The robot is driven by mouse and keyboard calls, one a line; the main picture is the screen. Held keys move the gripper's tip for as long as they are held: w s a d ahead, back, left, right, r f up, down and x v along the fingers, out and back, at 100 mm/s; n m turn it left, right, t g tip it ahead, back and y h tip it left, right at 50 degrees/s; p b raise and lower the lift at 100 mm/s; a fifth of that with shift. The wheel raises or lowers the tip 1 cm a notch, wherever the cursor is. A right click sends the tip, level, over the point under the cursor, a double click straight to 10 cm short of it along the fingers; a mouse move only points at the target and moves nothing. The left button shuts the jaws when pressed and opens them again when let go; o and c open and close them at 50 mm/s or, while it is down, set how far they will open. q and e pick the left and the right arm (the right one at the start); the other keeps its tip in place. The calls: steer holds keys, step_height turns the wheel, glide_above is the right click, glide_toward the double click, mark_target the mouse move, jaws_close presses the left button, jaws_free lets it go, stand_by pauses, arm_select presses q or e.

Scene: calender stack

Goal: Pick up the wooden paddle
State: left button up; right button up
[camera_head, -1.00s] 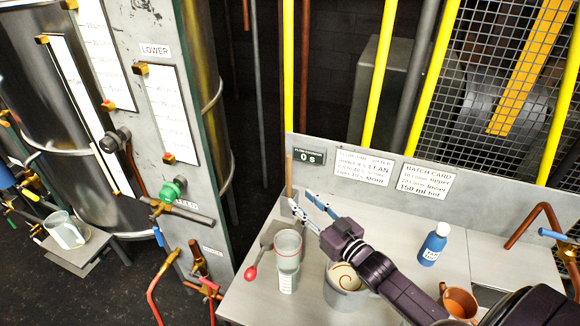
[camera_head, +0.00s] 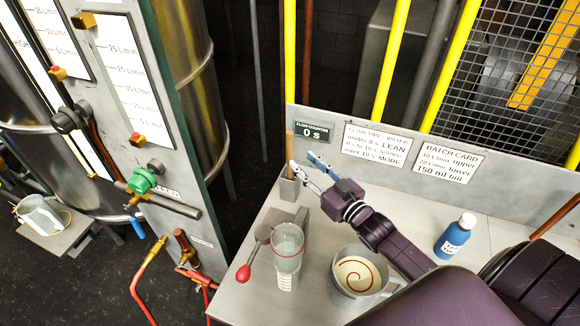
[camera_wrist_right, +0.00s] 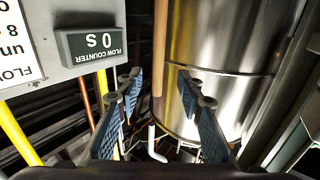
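The wooden paddle (camera_head: 289,145) shows as a thin, upright wooden handle in a small grey holder (camera_head: 289,188) near the bench's back left corner. Its lower end is hidden in the holder. My right gripper (camera_head: 303,161) is open beside the handle, just right of it in the head view, with fingers pointing towards it. In the right wrist view the handle (camera_wrist_right: 160,48) stands ahead, between the two spread blue-padded fingers (camera_wrist_right: 160,84). I cannot tell whether a finger touches it. My left gripper is not in view.
A clear beaker (camera_head: 287,250), a red-tipped spoon (camera_head: 244,272) and a metal pot with a red spiral (camera_head: 356,278) stand in front. A blue bottle (camera_head: 456,236) is at the right. A backboard with signs (camera_head: 376,144) rises behind.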

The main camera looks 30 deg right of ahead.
mark_target(292, 158)
steer(key=w+f, duration=0.1)
steer(key=w, duration=0.1)
steer(key=w+f, duration=0.1)
steer(key=w, duration=0.2)
steer(key=w+f+b, duration=0.1)
steer(key=w, duration=0.1)
steer(key=shift+w+a+f, duration=0.1)
steer(key=shift+w+a, duration=0.2)
steer(key=shift+a, duration=0.05)
steer(key=shift+w+f, duration=0.1)
steer(key=shift+w, duration=0.2)
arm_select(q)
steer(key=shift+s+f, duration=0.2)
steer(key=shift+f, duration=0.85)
arm_select(e)
jaws_close()
